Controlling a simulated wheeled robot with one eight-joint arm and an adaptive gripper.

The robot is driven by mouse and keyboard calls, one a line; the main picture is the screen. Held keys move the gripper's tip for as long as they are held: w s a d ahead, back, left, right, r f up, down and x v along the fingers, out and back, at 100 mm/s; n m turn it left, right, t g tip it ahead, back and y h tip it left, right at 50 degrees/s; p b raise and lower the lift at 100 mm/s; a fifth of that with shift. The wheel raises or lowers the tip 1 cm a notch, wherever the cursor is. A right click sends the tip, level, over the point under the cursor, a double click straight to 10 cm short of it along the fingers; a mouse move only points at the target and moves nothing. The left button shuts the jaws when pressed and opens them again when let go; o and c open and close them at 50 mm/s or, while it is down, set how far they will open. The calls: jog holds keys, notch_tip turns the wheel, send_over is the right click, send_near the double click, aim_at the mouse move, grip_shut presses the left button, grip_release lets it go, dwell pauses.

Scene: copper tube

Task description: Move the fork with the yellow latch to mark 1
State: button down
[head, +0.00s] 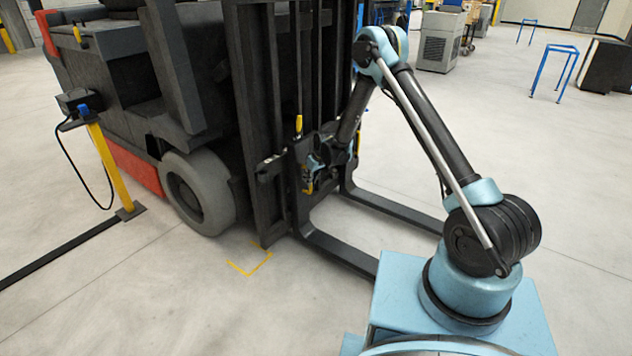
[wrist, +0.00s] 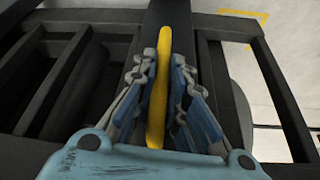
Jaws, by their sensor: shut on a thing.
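The fork with the yellow latch (head: 338,252) is the nearer of two dark forks on the forklift's front and reaches out low over the floor. The yellow latch (wrist: 157,105) stands upright at the fork's top; its tip (head: 299,124) shows above the carriage in the head view. My gripper (wrist: 161,70) is shut on the latch, with one finger on each side of it. In the head view my gripper (head: 312,172) is small and partly blends with the dark carriage. I cannot make out a number for mark 1 in either view.
The forklift (head: 150,80) fills the left, with mast rails close behind my gripper. The second fork (head: 400,213) lies to the right, under my arm. A yellow corner marking (head: 250,265) is on the floor at front left. A yellow post (head: 110,170) stands far left.

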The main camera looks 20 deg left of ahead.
jog(key=shift+w+d, duration=0.25)
jog(key=shift+w, duration=0.35)
jog(key=shift+w+d, duration=0.25)
jog(key=shift+w, duration=0.4)
jog(key=shift+w+d, duration=0.25)
jog(key=shift+w, duration=0.35)
jog(key=c, duration=1.6)
grip_release()
jog(key=shift+s+a, duration=0.1)
jog(key=v, duration=1.2)
